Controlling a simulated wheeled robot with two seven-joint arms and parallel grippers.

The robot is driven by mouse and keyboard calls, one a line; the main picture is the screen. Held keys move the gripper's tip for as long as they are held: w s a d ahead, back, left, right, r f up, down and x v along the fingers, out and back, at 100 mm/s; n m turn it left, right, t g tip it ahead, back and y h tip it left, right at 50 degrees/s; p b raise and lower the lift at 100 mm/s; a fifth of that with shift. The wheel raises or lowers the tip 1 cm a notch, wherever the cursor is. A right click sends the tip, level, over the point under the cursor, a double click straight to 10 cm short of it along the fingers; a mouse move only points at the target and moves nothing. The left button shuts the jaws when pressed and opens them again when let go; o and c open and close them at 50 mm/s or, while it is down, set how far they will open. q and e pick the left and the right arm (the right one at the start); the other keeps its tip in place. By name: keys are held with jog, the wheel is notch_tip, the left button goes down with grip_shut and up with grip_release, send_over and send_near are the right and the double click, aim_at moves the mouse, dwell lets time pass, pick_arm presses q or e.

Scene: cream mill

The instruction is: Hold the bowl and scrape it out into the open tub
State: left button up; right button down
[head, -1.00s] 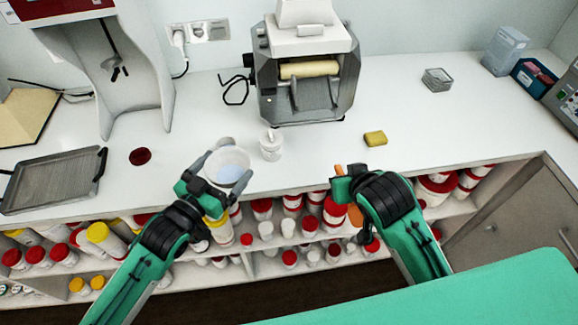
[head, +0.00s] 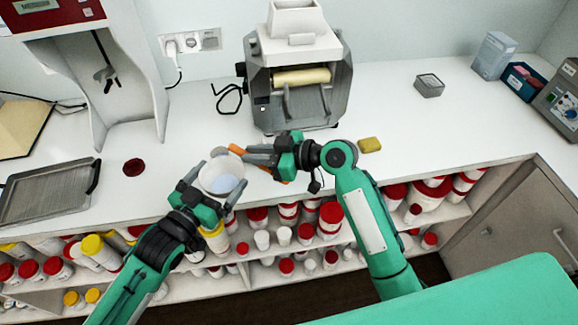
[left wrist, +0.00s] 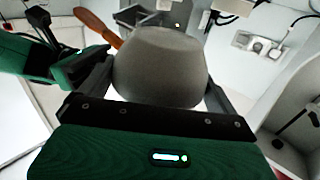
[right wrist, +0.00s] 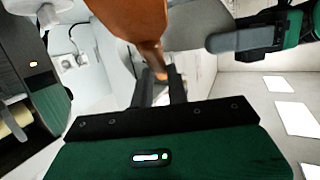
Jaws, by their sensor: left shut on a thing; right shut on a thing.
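My left gripper (head: 214,182) is shut on a white bowl (head: 221,170), its fingers on either side of the wall, at the front of the counter. The bowl's mouth faces up in the head view; its grey outer wall (left wrist: 160,68) fills the middle of the left wrist view. My right gripper (head: 252,155) is shut on an orange-handled scraper (head: 236,149), just right of the bowl. A grey end shows at the bowl's far rim; whether it touches is unclear. The handle (left wrist: 97,27) also shows in the left wrist view. The open tub is hidden, apparently behind my right gripper.
A grey roller mill (head: 300,85) stands behind my right gripper. A yellow sponge (head: 369,145) lies right of it. A dark red disc (head: 134,167) and grey tray (head: 45,195) are at left. Shelves of jars run below the counter edge.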

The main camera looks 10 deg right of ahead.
jog(key=s+a+r+n+g+y, duration=0.2)
jog(key=a+r+n+g+y, duration=0.4)
jog(key=a+r, duration=0.6)
notch_tip(320, 180, down, 8)
jog(key=shift+w+f+m+g, duration=0.15)
jog(key=shift+w+m+g, duration=0.15)
jog(key=shift+m, duration=0.1)
jog(key=shift+d+f, duration=0.15)
jog(key=shift+f, duration=0.35)
dwell(1.9)
jog(key=shift+s, duration=0.3)
dwell(0.5)
jog(key=shift+w+d, duration=0.2)
jog(key=shift+w, duration=0.05)
jog(key=shift+w+a, duration=0.2)
dwell(0.5)
jog(key=shift+s+a, duration=0.2)
jog(key=shift+s, duration=0.05)
dwell(0.9)
